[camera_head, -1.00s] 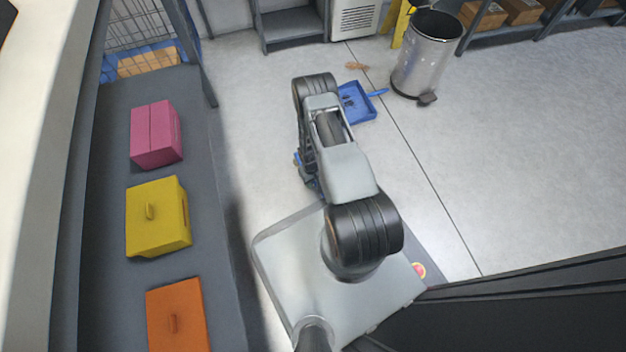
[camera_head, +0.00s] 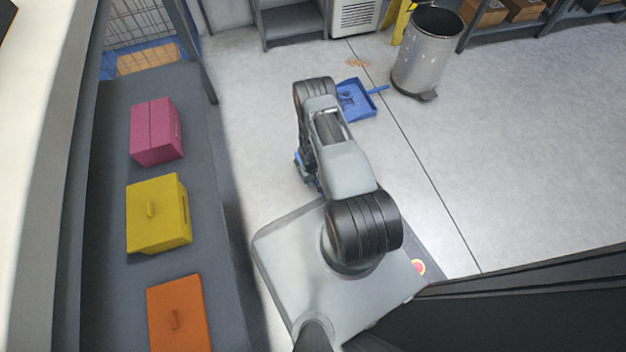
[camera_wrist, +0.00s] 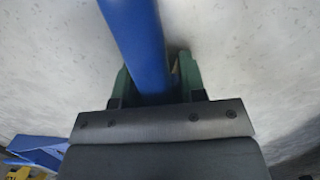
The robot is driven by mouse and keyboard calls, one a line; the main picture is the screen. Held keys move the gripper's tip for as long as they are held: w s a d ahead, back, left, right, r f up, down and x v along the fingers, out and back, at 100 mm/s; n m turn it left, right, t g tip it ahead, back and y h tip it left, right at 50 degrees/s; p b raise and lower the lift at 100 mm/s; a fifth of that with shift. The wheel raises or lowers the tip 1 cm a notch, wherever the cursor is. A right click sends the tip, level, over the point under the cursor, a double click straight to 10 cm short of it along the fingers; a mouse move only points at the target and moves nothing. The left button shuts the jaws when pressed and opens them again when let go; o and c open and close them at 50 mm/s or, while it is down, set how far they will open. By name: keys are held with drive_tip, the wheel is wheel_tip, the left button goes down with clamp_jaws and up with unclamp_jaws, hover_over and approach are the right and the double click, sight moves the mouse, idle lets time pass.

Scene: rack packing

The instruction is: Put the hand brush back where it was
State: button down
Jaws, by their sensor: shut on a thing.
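My gripper (camera_wrist: 156,78) shows in the wrist view, its two green fingers shut on a blue handle (camera_wrist: 138,38). I take this for the hand brush's handle; its far end runs out of the top of the picture, and no bristles show. The floor lies below it. In the head view my own arm covers most of the gripper, and only a small bit of blue shows at the arm's left side. A blue dustpan (camera_head: 357,104) with dark marks or bits in it lies on the floor just right of the arm.
Tan scraps (camera_head: 357,63) lie behind the dustpan. A metal bin (camera_head: 426,55) stands to the right. On the left, a grey table (camera_head: 103,290) holds pink (camera_head: 155,135), yellow (camera_head: 155,220) and orange (camera_head: 177,315) boxes. The floor at right is clear.

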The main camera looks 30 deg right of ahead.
drive_tip(key=shift+f, duration=0.6)
drive_tip(key=c, duration=0.6)
unclamp_jaws()
drive_tip(key=shift+r, duration=0.1)
wheel_tip(320, 180, up, 14)
drive_tip(key=w+p, duration=0.2)
drive_tip(key=p, duration=0.4)
drive_tip(key=shift+f, duration=0.25)
